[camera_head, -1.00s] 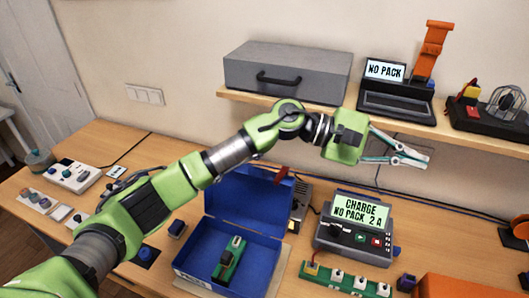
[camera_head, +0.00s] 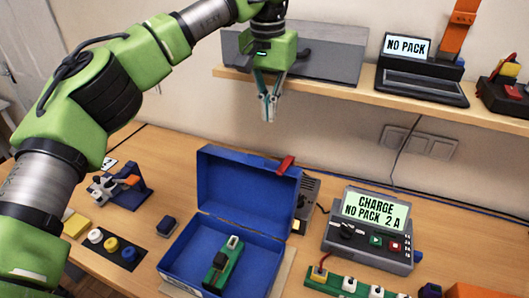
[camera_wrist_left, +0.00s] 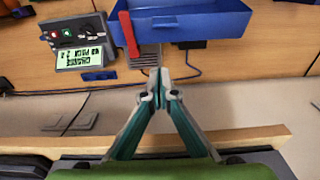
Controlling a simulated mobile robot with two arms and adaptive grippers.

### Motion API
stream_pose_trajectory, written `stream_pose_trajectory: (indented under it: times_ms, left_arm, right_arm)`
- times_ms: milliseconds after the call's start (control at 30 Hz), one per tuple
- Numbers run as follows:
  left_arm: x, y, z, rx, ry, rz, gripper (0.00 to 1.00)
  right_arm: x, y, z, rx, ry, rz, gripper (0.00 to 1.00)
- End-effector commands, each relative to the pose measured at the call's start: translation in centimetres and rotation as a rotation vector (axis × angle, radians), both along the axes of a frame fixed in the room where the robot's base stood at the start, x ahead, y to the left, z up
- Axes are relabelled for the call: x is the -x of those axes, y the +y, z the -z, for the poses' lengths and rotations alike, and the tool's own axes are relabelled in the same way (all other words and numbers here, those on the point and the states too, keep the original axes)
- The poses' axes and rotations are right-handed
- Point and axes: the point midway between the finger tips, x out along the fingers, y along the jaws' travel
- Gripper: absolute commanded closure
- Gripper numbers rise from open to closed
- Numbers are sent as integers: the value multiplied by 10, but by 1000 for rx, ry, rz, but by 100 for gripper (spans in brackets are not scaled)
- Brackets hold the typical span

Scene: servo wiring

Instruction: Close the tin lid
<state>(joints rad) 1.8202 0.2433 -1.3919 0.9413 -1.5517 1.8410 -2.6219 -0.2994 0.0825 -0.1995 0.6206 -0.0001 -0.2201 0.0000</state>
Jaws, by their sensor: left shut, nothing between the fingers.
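A blue tin (camera_head: 165,268) stands on the workbench with its lid (camera_head: 245,190) open, standing up and leaning back at the rear. A red latch or tab (camera_head: 286,164) sits at the lid's upper right corner. A green device (camera_head: 222,265) lies inside the tin. My left gripper (camera_head: 269,115) is shut and empty, pointing down in front of the shelf, above and behind the lid, touching nothing. In the left wrist view the shut fingertips (camera_wrist_left: 158,78) appear below the lid (camera_wrist_left: 190,22) and the red tab (camera_wrist_left: 129,37). My right gripper is not in view.
A charger (camera_head: 368,228) stands right of the tin, with a green strip (camera_head: 350,287) in front. A shelf (camera_head: 330,80) with a grey case (camera_head: 330,52) runs behind my gripper. A small dark block (camera_head: 167,227) stands left of the tin.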

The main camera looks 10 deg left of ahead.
Motion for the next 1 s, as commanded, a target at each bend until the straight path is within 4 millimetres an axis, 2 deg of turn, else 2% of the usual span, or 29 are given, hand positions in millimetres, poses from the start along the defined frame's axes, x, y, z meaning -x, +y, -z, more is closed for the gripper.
stream_pose_trajectory:
  times_ms: [167, 467, 800, 1000]
  left_arm:
    - [-2, 0, 27, -1, 5, 0, 100]
    - [-6, -2, 92, 1, 5, 0, 100]
    - [25, 5, 82, 2, 1, 1, 100]
    - [31, 6, 83, 2, 1, -1, 100]
  right_arm:
    - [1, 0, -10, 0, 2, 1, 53]
    - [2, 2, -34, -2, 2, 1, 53]
    - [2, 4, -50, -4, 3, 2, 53]
    - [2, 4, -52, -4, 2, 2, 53]
